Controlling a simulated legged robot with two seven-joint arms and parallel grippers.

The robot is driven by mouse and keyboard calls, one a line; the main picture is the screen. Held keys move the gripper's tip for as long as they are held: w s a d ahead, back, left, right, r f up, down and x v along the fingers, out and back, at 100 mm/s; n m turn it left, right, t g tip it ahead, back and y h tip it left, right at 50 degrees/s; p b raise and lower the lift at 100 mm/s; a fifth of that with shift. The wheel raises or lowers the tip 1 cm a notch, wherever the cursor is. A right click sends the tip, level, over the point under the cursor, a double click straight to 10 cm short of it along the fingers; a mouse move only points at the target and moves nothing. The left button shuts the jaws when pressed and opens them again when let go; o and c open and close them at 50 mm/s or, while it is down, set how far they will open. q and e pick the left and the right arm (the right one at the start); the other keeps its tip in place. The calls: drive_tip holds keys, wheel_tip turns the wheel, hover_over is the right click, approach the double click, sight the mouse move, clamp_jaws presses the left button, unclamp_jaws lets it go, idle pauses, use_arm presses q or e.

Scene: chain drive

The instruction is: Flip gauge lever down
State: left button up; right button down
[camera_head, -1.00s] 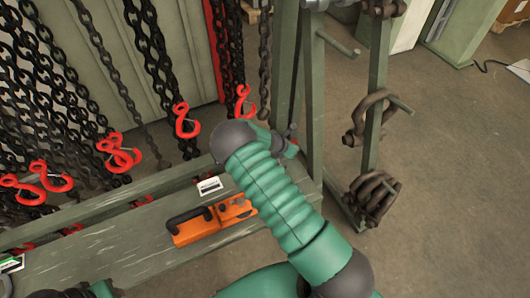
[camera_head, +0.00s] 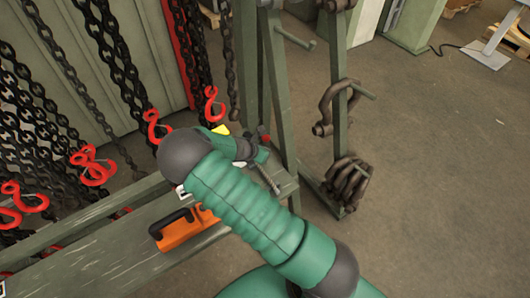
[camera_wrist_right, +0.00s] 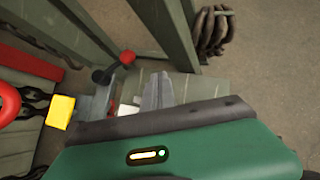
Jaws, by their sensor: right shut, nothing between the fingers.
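A lever with a red ball knob (camera_wrist_right: 127,57) stands up from a dark pivot at the end of the green bench in the right wrist view. In the head view the red knob (camera_head: 265,139) shows just past my right gripper (camera_head: 248,152). In the right wrist view my right gripper (camera_wrist_right: 153,92) is shut and empty, close below the lever. A small gap seems to lie between them; contact is hard to tell. A yellow block (camera_wrist_right: 60,112) is left of the fingers. My right forearm hides part of the bench. My left gripper is not in view.
An orange tool with a black handle (camera_head: 183,230) lies on the bench (camera_head: 105,262). Chains with red hooks (camera_head: 92,165) hang at left. A green frame post (camera_head: 279,90) and a rack with dark shackles (camera_head: 349,180) stand close behind. Open floor lies to the right.

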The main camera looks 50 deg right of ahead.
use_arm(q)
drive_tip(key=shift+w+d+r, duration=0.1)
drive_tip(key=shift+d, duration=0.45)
use_arm(e)
drive_tip(key=s+a+r+m+y, duration=0.2)
drive_tip(key=a+m, duration=0.4)
drive_tip(key=a, duration=0.3)
drive_tip(key=s+a+r+m+t+y, duration=0.1)
drive_tip(key=s+a+r+m+y, duration=0.2)
drive_tip(key=a, duration=0.6)
drive_tip(key=s+a+r+m+y, duration=0.3)
drive_tip(key=s+a+r+m, duration=0.2)
drive_tip(key=a+r+m, duration=0.2)
drive_tip(key=a+m, duration=0.2)
drive_tip(key=m, duration=0.1)
drive_tip(key=shift+s+a+r+t, duration=0.2)
drive_tip(key=shift+s+a+t, duration=0.05)
drive_tip(key=shift+s+t, duration=0.15)
